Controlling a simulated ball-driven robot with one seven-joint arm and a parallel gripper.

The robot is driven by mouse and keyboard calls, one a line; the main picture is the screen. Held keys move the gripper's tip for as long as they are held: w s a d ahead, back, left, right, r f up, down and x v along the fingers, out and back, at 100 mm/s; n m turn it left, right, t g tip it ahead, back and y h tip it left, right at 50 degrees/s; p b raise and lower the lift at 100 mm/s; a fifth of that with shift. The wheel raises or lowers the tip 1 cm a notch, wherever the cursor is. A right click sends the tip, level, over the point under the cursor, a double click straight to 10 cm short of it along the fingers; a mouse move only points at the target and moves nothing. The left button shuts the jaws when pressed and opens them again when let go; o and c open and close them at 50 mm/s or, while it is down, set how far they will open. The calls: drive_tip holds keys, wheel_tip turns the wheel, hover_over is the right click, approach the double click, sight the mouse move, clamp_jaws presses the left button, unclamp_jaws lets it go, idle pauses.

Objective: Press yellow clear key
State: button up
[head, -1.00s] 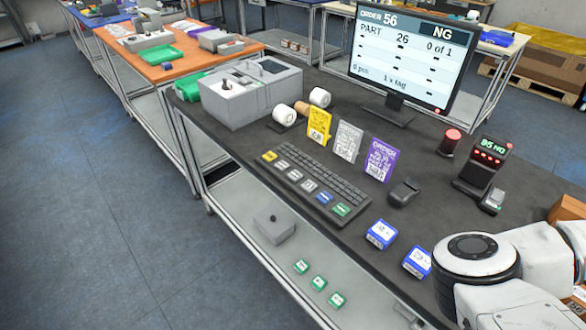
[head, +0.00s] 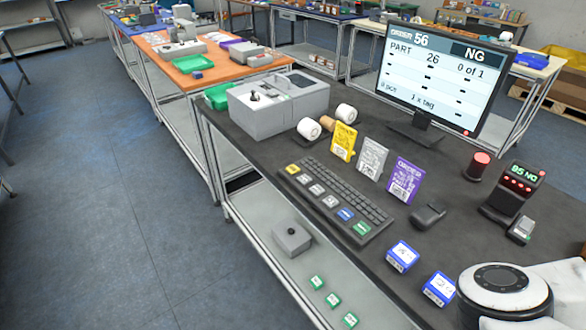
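The yellow key (head: 292,169) is the far-left end key in the front row of large keys on the dark keyboard (head: 345,192). Several white or grey keys, a blue key (head: 345,214) and a green key (head: 362,229) follow along that row. The keyboard lies on the black bench top. A white link of my arm shows at the bottom right, well apart from the keyboard. My gripper is outside the head view. The monitor (head: 436,72) reads ORDER 56, NG, PART 26, 0 of 1.
Yellow (head: 343,142), white (head: 372,158) and purple (head: 405,180) code cards stand behind the keyboard. A grey printer-like box (head: 275,105) is at its far left. A black scanner-like device (head: 428,214) and blue-white boxes (head: 402,256) lie to the right. Floor left of the bench is clear.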

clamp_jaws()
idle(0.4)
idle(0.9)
